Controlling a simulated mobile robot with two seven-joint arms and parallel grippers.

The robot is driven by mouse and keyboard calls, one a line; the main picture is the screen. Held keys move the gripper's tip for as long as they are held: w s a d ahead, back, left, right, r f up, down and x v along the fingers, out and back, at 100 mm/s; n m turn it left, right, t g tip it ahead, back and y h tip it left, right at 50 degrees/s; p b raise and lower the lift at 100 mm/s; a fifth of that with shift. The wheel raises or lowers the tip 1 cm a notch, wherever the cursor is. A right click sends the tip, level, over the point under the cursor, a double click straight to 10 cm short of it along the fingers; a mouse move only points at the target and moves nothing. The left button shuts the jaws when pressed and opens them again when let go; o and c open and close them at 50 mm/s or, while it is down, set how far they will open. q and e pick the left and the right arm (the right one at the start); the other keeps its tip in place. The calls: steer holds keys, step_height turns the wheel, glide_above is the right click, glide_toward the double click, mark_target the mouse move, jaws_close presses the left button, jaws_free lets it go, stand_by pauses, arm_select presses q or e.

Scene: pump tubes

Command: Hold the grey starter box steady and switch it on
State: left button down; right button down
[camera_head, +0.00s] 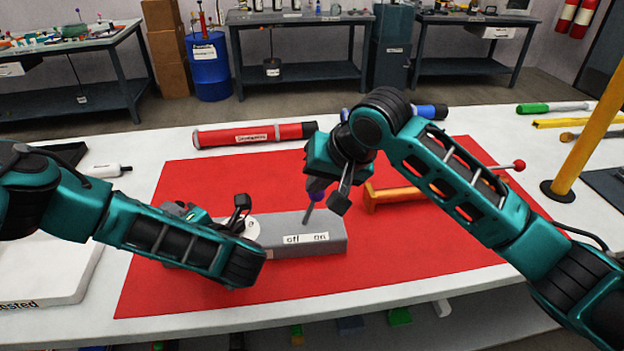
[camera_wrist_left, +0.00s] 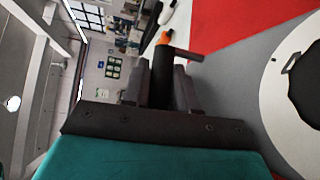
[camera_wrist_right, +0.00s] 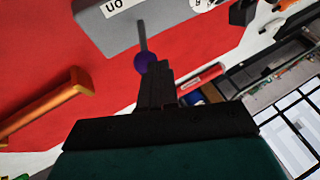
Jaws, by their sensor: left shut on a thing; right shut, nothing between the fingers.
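The grey starter box (camera_head: 335,236) lies on the red mat, with an "off on" label on its front. A lever with a purple knob (camera_head: 316,195) rises from its top and leans a little right in the head view. My right gripper (camera_head: 337,203) is shut and empty just right of the knob; in the right wrist view its fingertips (camera_wrist_right: 157,72) are at the purple knob (camera_wrist_right: 145,62), and contact is unclear. My left gripper (camera_head: 238,212) is at the box's left end, beside a white disc (camera_head: 250,229). In the left wrist view its fingers (camera_wrist_left: 163,85) close on a dark handle-like part; the grip is partly hidden.
A red cylinder (camera_head: 250,135) lies behind the mat. An orange tool (camera_head: 400,196) lies right of the box. A yellow post (camera_head: 592,110) stands at the right. A white tray (camera_head: 45,270) is at the left. The mat's front right part is clear.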

steer(key=shift+f, duration=0.1)
steer(key=shift+a+r, duration=0.1)
steer(key=shift+r, duration=0.75)
steer(key=v, duration=1)
steer(key=shift+a, duration=0.15)
steer(key=shift+s, duration=0.1)
